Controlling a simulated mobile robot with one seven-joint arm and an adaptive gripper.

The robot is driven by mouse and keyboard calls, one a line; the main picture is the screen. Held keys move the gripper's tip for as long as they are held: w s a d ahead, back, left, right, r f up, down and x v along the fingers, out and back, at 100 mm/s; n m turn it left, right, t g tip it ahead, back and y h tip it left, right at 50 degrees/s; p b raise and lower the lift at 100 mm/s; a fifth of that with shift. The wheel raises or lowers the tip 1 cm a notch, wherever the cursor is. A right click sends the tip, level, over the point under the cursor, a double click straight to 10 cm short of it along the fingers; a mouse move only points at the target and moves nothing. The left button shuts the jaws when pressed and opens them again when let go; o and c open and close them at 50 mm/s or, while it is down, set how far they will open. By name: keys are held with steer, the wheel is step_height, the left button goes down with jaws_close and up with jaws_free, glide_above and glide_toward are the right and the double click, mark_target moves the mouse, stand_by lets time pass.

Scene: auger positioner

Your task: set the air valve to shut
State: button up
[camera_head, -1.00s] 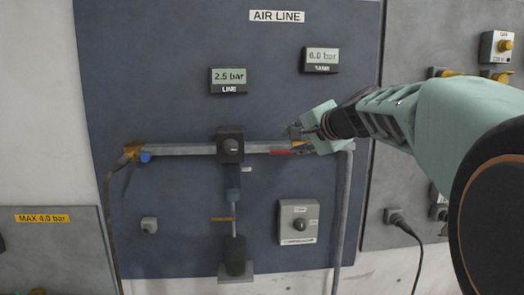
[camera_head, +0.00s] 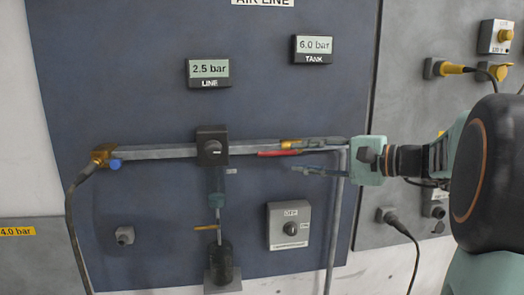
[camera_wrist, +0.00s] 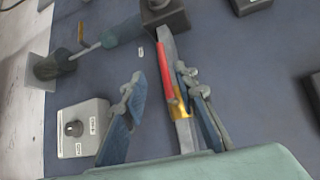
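The air valve is a brass body (camera_head: 289,144) on the grey pipe, with a red lever (camera_head: 280,153). The lever lies nearly along the pipe and points left. In the wrist view the red lever (camera_wrist: 165,75) and brass body (camera_wrist: 178,103) lie between my fingers. My gripper (camera_head: 300,157) is open and comes from the right, one finger above the lever and one below. The gripper also shows in the wrist view (camera_wrist: 160,75). The lower finger is clearly apart from the lever; the upper finger is near the pipe, and contact cannot be told.
A grey box with a knob (camera_head: 289,226) sits below the valve. A black regulator (camera_head: 212,146) is on the pipe to the left. The LINE display (camera_head: 208,70) reads 2.5 bar and the TANK display (camera_head: 313,47) 6.0 bar. A vertical pipe (camera_head: 335,220) runs down below my gripper.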

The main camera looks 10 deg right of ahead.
mark_target(271, 154)
steer(key=x, duration=0.3)
steer(key=p+x, duration=0.1)
steer(key=x, duration=0.3)
steer(key=p+x, duration=0.1)
steer(key=x, duration=0.2)
steer(key=shift+w+a+r, duration=0.15)
steer(key=shift+a+r, duration=0.05)
steer(key=shift+a, duration=0.05)
steer(key=shift+c, duration=0.4)
jaws_close()
